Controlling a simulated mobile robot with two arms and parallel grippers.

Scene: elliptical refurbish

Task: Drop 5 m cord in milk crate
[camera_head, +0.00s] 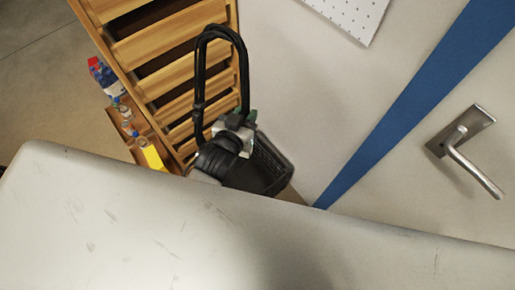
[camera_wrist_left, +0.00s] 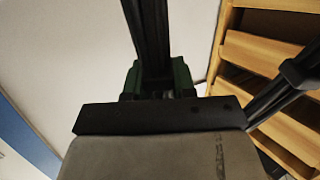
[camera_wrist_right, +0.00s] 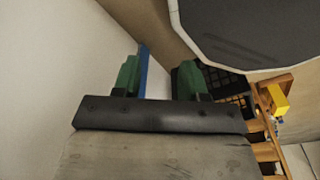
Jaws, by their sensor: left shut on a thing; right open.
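A black cord (camera_head: 200,85), bundled in a long loop, hangs upright in the head view. My left gripper (camera_head: 240,122) is shut on the cord near the lower part of the loop. In the left wrist view, the cord (camera_wrist_left: 148,35) runs between the green fingers (camera_wrist_left: 157,82), with another strand at the right. The black milk crate (camera_head: 272,168) shows just below and behind my left gripper, partly hidden by my arm. The crate also shows in the right wrist view (camera_wrist_right: 225,84). My right gripper (camera_wrist_right: 158,80) is open and empty; it is out of the head view.
A wooden slatted rack (camera_head: 160,48) stands behind and left of the cord. Bottles (camera_head: 103,76) and a yellow item (camera_head: 152,157) sit on a wooden shelf at its left. A white door with a metal handle (camera_head: 466,145) and a blue stripe (camera_head: 400,100) are at right.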

